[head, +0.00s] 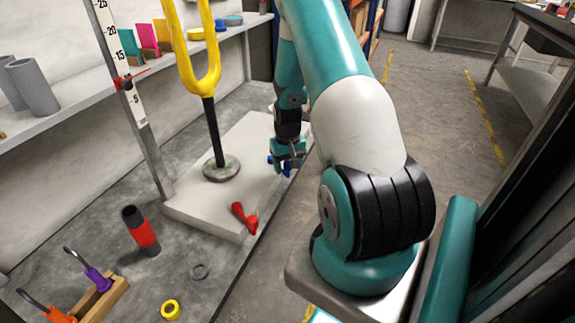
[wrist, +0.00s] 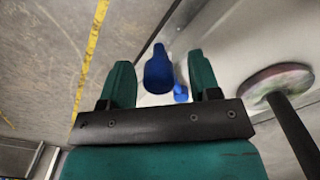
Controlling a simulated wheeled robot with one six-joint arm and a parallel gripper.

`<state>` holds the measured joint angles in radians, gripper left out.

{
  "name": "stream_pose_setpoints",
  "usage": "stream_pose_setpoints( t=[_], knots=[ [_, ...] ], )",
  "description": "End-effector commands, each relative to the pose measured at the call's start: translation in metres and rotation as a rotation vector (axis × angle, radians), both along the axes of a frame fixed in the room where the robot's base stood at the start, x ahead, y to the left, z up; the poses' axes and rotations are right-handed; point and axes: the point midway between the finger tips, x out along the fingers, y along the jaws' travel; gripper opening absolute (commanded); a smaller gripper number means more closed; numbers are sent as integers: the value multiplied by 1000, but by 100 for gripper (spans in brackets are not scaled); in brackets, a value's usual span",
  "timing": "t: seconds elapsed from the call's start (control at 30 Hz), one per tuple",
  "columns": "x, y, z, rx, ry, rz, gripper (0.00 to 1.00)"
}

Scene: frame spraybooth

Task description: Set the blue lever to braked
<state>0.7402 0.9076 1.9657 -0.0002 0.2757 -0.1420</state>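The blue lever (head: 287,169) shows only in small part in the head view, at the right edge of the pale slab and mostly hidden by my gripper. In the wrist view the blue lever (wrist: 158,73) lies between the two green fingers, with a smaller blue piece (wrist: 181,93) beside it. My gripper (wrist: 161,80) is open, with a visible gap on each side of the lever. In the head view my gripper (head: 285,158) is right over the lever. I cannot tell the lever's setting or its markings.
A yellow fork (head: 194,75) on a black post with a round base (head: 221,168) stands on the pale slab (head: 190,205). A red lever (head: 243,217) sits at the slab's near corner. A red-black cylinder (head: 141,231) and a yellow ring (head: 170,310) are left and nearer. Floor lies open beyond.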

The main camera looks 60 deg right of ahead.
Motion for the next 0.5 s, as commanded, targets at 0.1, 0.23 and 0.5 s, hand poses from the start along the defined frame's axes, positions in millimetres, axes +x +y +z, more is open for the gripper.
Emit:
stream_pose_setpoints(
  t=[0.1, 0.23, 0.5],
  knots=[
    [1, -1, 2, -3, -3, 0, 57],
    [1, -2, 15, -4, -4, 0, 57],
    [2, -2, 79, -7, -7, 0, 57]
  ],
)
